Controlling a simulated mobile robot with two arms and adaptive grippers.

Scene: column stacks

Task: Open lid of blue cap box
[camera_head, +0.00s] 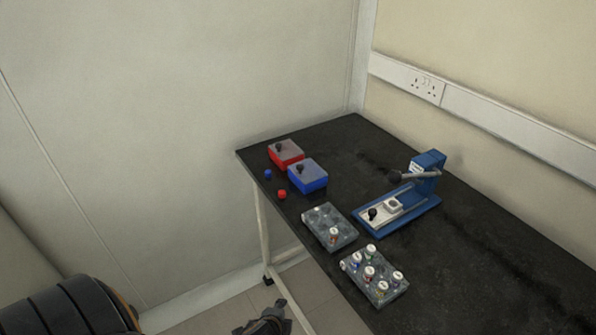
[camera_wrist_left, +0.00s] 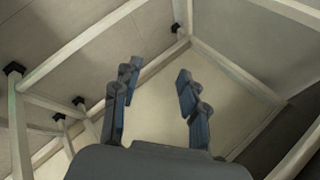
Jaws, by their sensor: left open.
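The blue cap box (camera_head: 308,182) stands on the black table near its left edge. It has a blue body and a grey lid with a dark knob, and the lid lies on it. A red box (camera_head: 286,155) of the same kind stands just behind it. My left gripper (camera_head: 279,305) is low in front of the table's left edge, well apart from the box. In the left wrist view its two fingers (camera_wrist_left: 155,85) are spread with nothing between them. The right gripper is not in view.
A blue cap (camera_head: 267,174) and a red cap (camera_head: 282,194) lie by the table's left edge. Two grey racks (camera_head: 318,215) (camera_head: 390,298) with vials stand nearer. A blue lever press (camera_head: 428,175) stands at right. The black table (camera_head: 480,270) is bare at right.

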